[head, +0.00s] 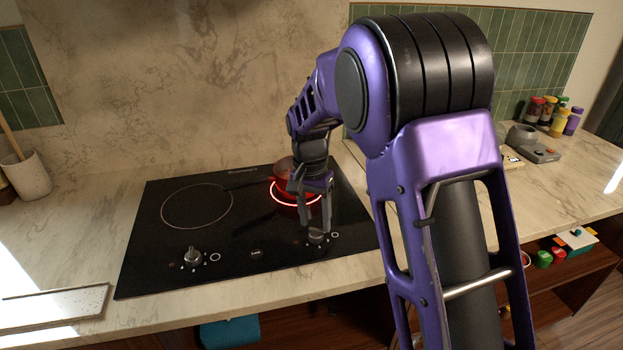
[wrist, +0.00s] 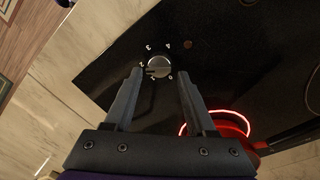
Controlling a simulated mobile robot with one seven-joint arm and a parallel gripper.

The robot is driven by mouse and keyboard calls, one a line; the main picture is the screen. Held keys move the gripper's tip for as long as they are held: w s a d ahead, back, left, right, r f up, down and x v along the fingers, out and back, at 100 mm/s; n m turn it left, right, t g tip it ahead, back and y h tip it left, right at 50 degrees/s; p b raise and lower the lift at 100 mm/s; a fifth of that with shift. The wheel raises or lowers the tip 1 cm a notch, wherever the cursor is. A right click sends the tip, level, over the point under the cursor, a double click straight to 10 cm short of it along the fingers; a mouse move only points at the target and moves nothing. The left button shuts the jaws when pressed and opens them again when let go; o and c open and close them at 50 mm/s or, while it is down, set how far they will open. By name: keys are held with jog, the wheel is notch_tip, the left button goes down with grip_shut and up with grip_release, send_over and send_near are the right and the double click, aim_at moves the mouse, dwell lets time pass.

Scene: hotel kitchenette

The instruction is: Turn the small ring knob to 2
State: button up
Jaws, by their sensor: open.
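The small ring (head: 297,204) on the right of the black hob glows red. Its knob (head: 316,238) sits at the hob's front right, partly hidden by my gripper in the head view. In the wrist view the knob (wrist: 158,67) is a round metallic dial with white marks around it. I cannot read its setting for certain. My gripper (head: 317,215) points down over this knob. In the wrist view its open fingers (wrist: 160,74) lie to either side of the knob, with nothing held. Whether a fingertip touches the knob is unclear.
A board (head: 55,304) lies at the counter's left. Spice jars (head: 547,112) stand far right.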

aim_at(310, 231)
notch_tip(310, 231, up, 15)
jog(key=a+p, duration=0.1)
jog(key=shift+w, duration=0.25)
jog(key=shift+f, duration=0.1)
